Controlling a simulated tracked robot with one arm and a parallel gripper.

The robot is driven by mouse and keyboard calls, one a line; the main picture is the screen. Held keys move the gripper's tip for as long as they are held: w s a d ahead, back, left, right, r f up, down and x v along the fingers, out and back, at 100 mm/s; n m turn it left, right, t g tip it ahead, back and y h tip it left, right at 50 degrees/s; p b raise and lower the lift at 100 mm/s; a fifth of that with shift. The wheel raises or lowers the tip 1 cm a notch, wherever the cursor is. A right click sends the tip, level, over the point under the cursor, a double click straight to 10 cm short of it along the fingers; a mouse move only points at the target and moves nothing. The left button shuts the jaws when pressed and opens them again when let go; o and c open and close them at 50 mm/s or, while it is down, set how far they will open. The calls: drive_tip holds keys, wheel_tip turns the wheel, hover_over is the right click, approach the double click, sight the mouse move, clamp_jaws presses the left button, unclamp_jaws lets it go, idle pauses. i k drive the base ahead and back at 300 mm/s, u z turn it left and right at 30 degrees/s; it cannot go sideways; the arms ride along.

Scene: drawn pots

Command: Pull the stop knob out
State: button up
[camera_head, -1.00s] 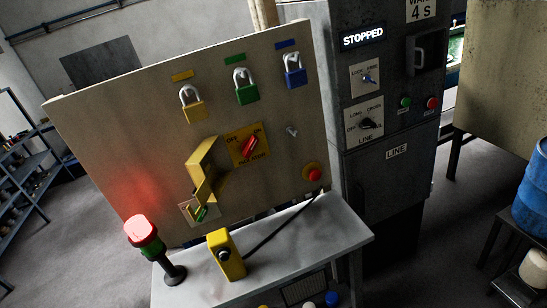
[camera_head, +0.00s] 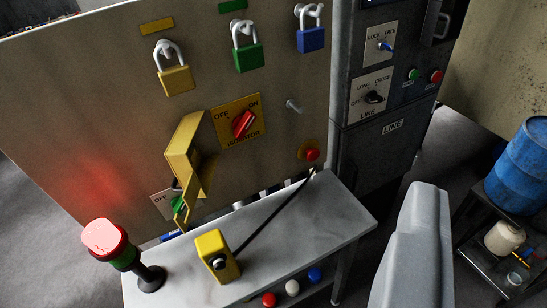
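The red stop knob (camera_head: 312,155) sits on a round yellow-orange plate low at the right side of the beige panel (camera_head: 80,90). It is small here, and I cannot tell how far it stands out. A light grey rounded part (camera_head: 414,250), which looks like part of my arm, rises from the bottom edge to the right of the knob and is apart from it. I see no fingertips of my gripper, and nothing touches the knob.
A bench (camera_head: 290,232) juts out below the panel, with a yellow box (camera_head: 217,257) and a red-green lamp (camera_head: 106,240) on it. A yellow bracket (camera_head: 186,155), red isolator handle (camera_head: 243,124) and padlocks are on the panel. A blue barrel (camera_head: 522,168) stands right.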

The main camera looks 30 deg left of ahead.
sight(312, 155)
drive_tip(key=u, duration=0.1)
drive_tip(key=i, duration=1)
drive_tip(key=z, duration=0.05)
